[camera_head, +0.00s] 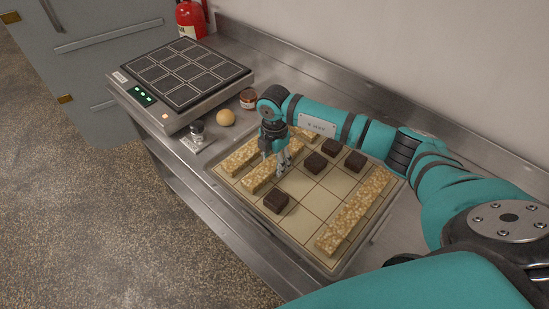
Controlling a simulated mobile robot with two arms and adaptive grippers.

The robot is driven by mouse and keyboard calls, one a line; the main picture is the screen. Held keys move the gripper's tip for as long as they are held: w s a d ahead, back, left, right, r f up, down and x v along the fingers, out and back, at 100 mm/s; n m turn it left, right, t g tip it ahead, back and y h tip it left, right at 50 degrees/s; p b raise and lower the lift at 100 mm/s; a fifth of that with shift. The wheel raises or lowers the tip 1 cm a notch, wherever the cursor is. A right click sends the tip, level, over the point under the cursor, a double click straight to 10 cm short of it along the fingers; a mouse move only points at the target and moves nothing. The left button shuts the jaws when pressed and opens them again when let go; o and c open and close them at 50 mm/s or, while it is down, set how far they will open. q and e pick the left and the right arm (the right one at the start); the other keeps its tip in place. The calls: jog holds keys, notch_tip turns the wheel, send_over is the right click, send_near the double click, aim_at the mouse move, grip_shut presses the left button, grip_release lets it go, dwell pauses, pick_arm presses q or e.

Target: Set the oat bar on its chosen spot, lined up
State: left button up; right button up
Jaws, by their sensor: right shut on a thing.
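Several pale, oat-flecked bars lie on a tray (314,201) marked with a grid of dark lines. One oat bar (237,158) lies along the left side, a second oat bar (256,179) lies just right of it, nearly parallel, and a long one (354,211) runs along the right side. My right gripper (281,170) points down, shut on the second oat bar; its fingers hide part of that bar. I cannot tell whether the bar touches the tray. My left gripper is out of view.
Dark brown squares (276,201) stand on several grid cells, some close to the right gripper. A wall rises behind the steel counter.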

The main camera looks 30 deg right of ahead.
aim_at(274, 160)
jog(key=shift+f, duration=0.2)
jog(key=o, duration=1.3)
jog(key=shift+r, duration=0.15)
notch_tip(274, 160, up, 12)
jog(key=b, duration=0.3)
jog(key=shift+r, duration=0.15)
